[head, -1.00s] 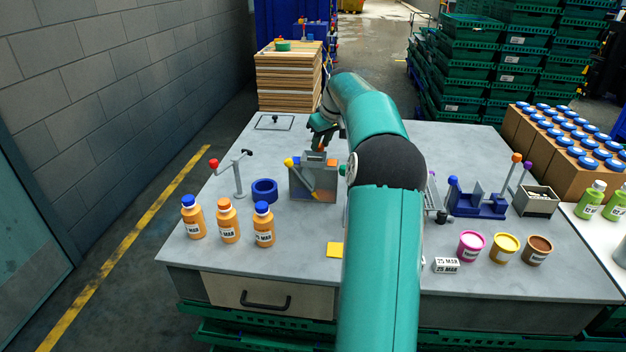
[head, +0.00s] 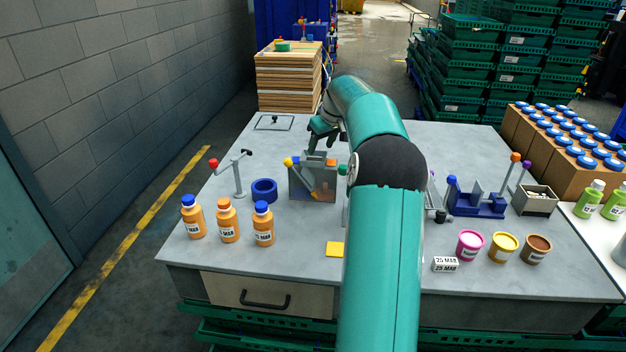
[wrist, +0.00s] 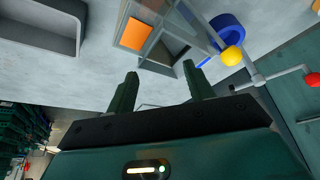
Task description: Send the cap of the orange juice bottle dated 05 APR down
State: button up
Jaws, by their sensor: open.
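Three orange juice bottles stand at the left of the table: blue-capped (head: 194,218), orange-capped (head: 228,222) and blue-capped (head: 263,225). Their small labels seem to end in MAR; I cannot read 05 APR on any. A grey box (head: 299,184) with a yellow-knobbed lever stands behind them. In the wrist view the box (wrist: 172,45) shows open compartments and a flat orange patch (wrist: 134,34). Orange also shows through its front in the head view. My gripper (head: 321,137) is open and empty above the box; its fingers (wrist: 158,84) are apart in the wrist view.
A blue ring (head: 264,190) and a red-knobbed stand (head: 238,178) are left of the box. A blue fixture (head: 478,204), a small bin (head: 535,201) and pots (head: 503,247) stand right. My arm hides the table's middle.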

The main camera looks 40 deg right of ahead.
jog(key=v, duration=1.3)
jog(key=shift+r, duration=0.2)
jog(key=shift+s, duration=0.1)
